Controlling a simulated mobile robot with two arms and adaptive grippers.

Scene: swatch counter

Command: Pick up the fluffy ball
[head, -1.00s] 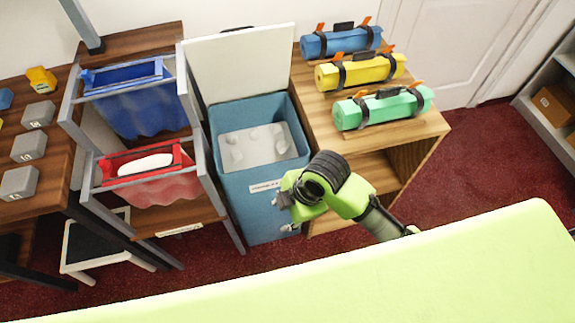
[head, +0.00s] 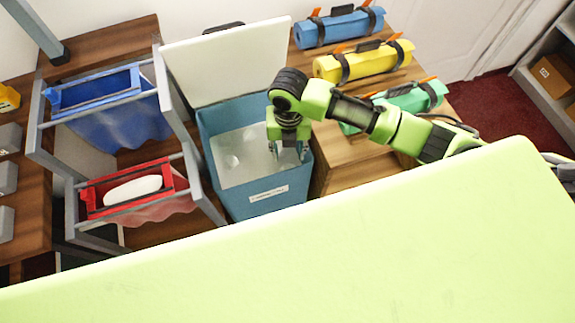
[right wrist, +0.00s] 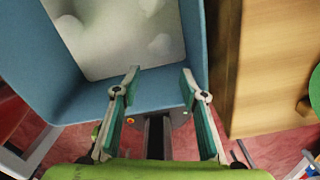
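No separate fluffy ball stands out clearly. Pale, blurry rounded lumps (head: 232,160) show on the whitish bottom of the open blue bin (head: 262,200); similar soft lumps (right wrist: 150,12) show in the right wrist view. I cannot tell whether one is the ball. My right gripper (head: 288,152) points down over the right part of the bin and hides some of its inside. In the right wrist view my right gripper (right wrist: 160,73) has its fingers apart with nothing between them, near the bin's wall (right wrist: 88,100). My left gripper is not in view.
The bin's white lid (head: 228,62) stands raised behind it. Left is a rack with a blue bag (head: 110,112) and a red bag (head: 160,208) holding a white oval thing (head: 132,190). Right, a wooden shelf (head: 345,158) carries blue, yellow and green rolls.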

